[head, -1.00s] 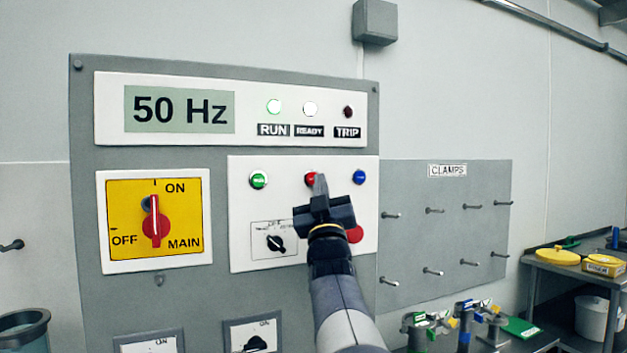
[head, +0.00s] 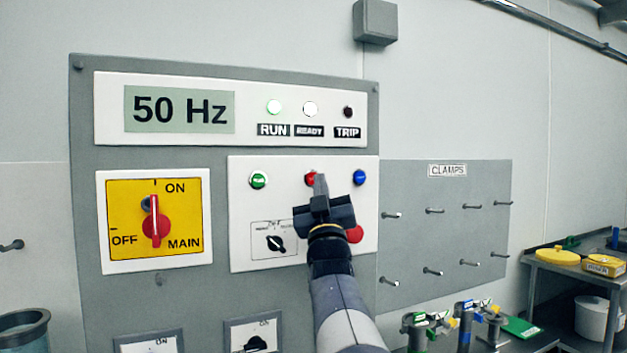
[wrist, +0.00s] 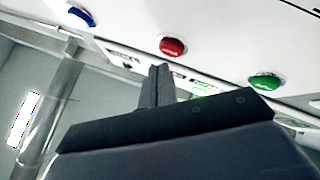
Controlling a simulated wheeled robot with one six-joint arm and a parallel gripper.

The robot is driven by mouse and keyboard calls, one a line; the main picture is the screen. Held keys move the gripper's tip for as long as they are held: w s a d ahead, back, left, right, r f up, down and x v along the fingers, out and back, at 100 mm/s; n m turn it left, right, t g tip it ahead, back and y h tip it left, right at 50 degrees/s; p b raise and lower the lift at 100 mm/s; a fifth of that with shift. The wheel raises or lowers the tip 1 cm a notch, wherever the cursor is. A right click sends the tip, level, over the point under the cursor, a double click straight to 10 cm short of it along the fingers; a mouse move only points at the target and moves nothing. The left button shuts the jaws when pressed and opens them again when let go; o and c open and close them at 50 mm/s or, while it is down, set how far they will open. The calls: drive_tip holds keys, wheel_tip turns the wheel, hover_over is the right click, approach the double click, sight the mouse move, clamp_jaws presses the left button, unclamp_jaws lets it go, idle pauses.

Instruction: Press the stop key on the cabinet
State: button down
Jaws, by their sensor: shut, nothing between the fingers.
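The grey cabinet (head: 90,300) carries a white key panel (head: 240,215). A red key (head: 310,177) sits at its top middle, between a green key (head: 258,180) and a blue key (head: 359,177). My gripper (head: 320,180) is shut and empty, its fingertips upright in the picture and partly covering the red key. In the wrist view the red key (wrist: 172,46) is just beyond the fingertips (wrist: 158,70), with a visible gap in that picture. I cannot tell from the head view whether the tips touch it. Any lettering on the red key is not readable.
The display reads 50 Hz (head: 180,110), and the RUN (head: 273,107) and READY (head: 310,109) lamps are lit; TRIP (head: 347,112) is dark. A black selector (head: 275,244) and the yellow main switch (head: 155,222) are to the left.

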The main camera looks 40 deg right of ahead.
drive_tip(key=shift+w, duration=0.15)
drive_tip(key=shift+w+d, duration=0.1)
drive_tip(key=shift+w, duration=0.15)
drive_tip(key=shift+w+d+b, duration=0.1)
drive_tip(key=shift+w+b, duration=0.25)
drive_tip(key=shift+w, duration=0.1)
idle(0.8)
drive_tip(key=shift+s, duration=0.1)
drive_tip(key=shift+s+a+b, duration=0.2)
drive_tip(key=shift+s+b, duration=0.55)
